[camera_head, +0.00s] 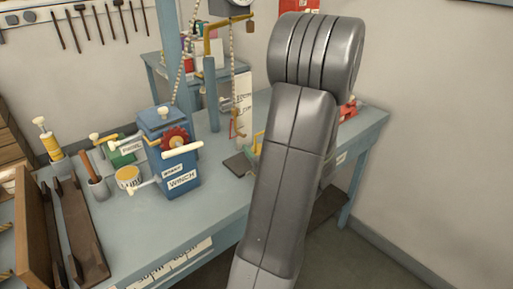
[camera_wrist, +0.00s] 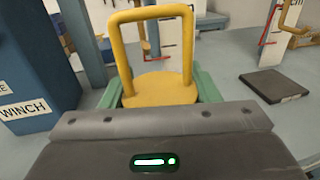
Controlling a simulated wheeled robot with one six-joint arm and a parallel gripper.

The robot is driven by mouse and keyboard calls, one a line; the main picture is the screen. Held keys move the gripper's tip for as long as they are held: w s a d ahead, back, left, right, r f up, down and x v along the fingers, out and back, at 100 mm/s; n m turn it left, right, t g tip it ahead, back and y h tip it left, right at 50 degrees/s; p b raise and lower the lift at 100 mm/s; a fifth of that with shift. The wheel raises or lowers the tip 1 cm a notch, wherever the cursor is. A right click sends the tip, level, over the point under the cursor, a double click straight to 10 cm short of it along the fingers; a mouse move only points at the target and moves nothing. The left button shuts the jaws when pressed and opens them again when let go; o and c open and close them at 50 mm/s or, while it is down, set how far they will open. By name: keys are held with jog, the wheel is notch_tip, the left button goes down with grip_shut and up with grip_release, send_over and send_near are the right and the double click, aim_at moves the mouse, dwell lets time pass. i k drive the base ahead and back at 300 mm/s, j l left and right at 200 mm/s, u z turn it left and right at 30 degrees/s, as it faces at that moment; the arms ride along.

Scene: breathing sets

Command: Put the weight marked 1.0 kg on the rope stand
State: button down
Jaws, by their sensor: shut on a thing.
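A yellow weight (camera_wrist: 160,92) with a tall square loop handle fills the middle of the wrist view. My gripper (camera_wrist: 160,95) is shut on it, with a green finger on each side of its round base. Its mark is not visible. In the head view, my arm hides most of the gripper, and only a bit of the yellow handle (camera_head: 258,140) shows. A blue post with a yellow top arm (camera_head: 209,88) and a hanging rope, likely the rope stand, is at the back of the bench. A red hook-like piece (camera_head: 233,130) hangs below the rope.
A dark square plate (camera_wrist: 275,85) lies on the bench (camera_head: 205,226) right of the weight; it also shows in the head view (camera_head: 239,164). The blue winch box (camera_head: 178,187) stands to the left. A white measuring board (camera_head: 244,92) stands behind.

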aim_at(143, 230)
jog(key=k+j, duration=0.3)
jog(key=j, duration=0.15)
jog(key=k+j, duration=0.3)
jog(key=j, duration=0.15)
jog(key=k+j, duration=0.3)
jog(key=j, duration=0.15)
